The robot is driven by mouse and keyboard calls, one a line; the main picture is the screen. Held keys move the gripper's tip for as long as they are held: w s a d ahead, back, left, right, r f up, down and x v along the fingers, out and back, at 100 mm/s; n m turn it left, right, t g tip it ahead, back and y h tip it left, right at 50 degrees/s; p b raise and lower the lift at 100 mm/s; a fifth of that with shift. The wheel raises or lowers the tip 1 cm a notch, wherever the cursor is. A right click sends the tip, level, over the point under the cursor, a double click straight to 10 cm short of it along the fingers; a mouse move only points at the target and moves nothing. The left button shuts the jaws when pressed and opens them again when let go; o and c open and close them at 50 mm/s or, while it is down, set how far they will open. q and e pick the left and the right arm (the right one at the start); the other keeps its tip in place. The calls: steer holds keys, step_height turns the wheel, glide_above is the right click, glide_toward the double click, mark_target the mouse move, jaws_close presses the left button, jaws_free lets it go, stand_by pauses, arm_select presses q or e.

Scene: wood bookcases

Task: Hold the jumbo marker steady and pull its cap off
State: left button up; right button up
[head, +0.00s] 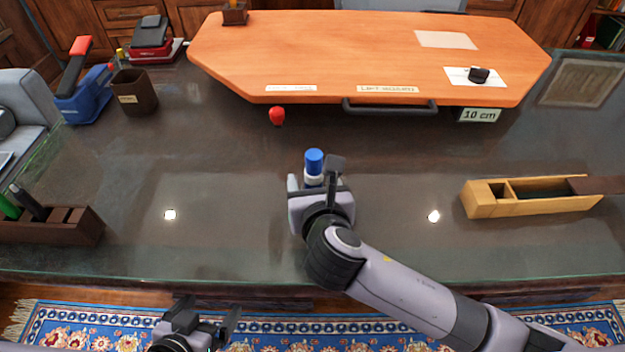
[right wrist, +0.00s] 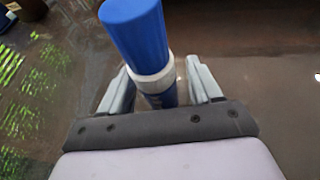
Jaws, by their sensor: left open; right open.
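The jumbo marker (head: 314,163) stands upright on the dark glossy desk, with a blue cap and a white band below it. It also shows in the right wrist view (right wrist: 140,35), where its dark blue lower body is partly hidden by my gripper. My right gripper (head: 313,176) is open, with one finger on each side of the marker below the cap. In the right wrist view a gap shows beside the right finger; contact on the left is hard to tell. My left gripper (head: 209,314) is open and empty, low in front of the desk's near edge.
A wooden box (head: 532,196) lies to the right. A dark pen holder (head: 52,226) stands at the left. A red knob-like object (head: 277,116) is behind the marker, near the orange board (head: 370,55). The desk beside the marker is clear.

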steer(key=shift+w+f, duration=0.1)
steer(key=shift+w, duration=0.25)
steer(key=c, duration=1)
